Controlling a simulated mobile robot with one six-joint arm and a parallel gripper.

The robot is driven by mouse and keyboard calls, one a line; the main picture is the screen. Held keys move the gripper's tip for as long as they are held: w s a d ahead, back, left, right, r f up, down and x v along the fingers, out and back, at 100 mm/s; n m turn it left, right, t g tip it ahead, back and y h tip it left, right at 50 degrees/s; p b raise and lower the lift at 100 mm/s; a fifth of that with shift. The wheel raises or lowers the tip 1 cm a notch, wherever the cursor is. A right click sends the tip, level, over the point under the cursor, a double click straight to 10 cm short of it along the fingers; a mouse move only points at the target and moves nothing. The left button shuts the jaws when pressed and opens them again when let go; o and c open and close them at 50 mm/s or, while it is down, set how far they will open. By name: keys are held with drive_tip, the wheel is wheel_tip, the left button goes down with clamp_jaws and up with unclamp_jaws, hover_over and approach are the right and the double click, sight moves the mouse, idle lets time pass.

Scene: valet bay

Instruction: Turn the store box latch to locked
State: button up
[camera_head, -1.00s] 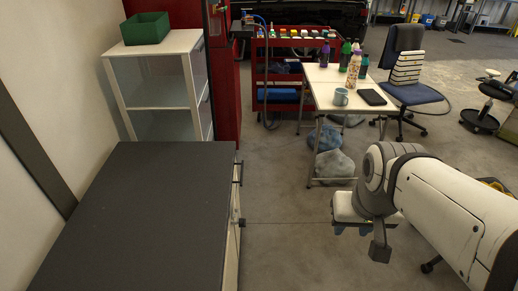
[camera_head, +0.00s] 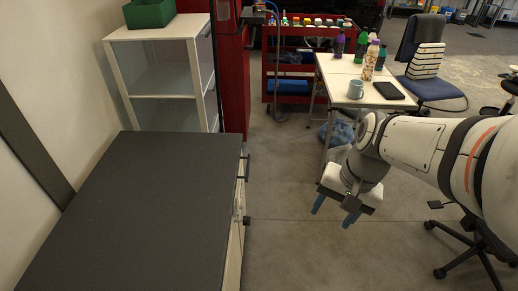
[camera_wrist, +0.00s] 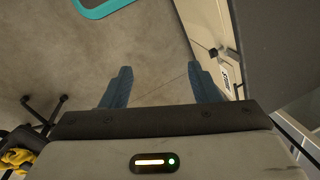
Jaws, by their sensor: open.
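A low box with a dark grey top (camera_head: 130,215) and a pale front stands at the left in the head view; I take it for the store box. A small dark knob (camera_head: 246,220), which may be the latch, sticks out from its front. A similar dark knob (camera_wrist: 213,52) shows on the pale front in the wrist view; its setting cannot be read. My gripper (camera_head: 334,212) is to the right of the box, apart from it, with its blue fingers pointing down. In the wrist view my gripper (camera_wrist: 160,70) is open and empty, the knob just beyond its right finger.
A dark handle (camera_head: 246,167) sits farther along the box front. A white shelf unit (camera_head: 165,85) with a green bin (camera_head: 149,13) stands behind. A white table (camera_head: 350,88) with bottles and a mug is beyond my arm. Bare floor (camera_head: 285,245) lies between box and gripper.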

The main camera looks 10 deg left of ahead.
drive_tip(key=w+a+f+m+g+y+b, duration=0.2)
drive_tip(key=w+a+f+m+b, duration=0.1)
drive_tip(key=f, duration=0.2)
drive_tip(key=w+a+f+m+g+y+b, duration=0.1)
drive_tip(key=w+a+f+m+y+b, duration=0.15)
drive_tip(key=f, duration=0.35)
drive_tip(key=m+t+y+b, duration=0.2)
drive_tip(key=m+y+b, duration=0.9)
drive_tip(key=m+b, duration=0.6)
approach(246, 221)
drive_tip(key=w+a+f+m+p, duration=0.1)
drive_tip(key=a+f+m+p, duration=0.1)
drive_tip(key=a, duration=0.4)
drive_tip(key=a+b, duration=0.1)
drive_tip(key=a, duration=0.3)
drive_tip(key=shift+s+a+r, duration=0.1)
drive_tip(key=shift+s, duration=0.15)
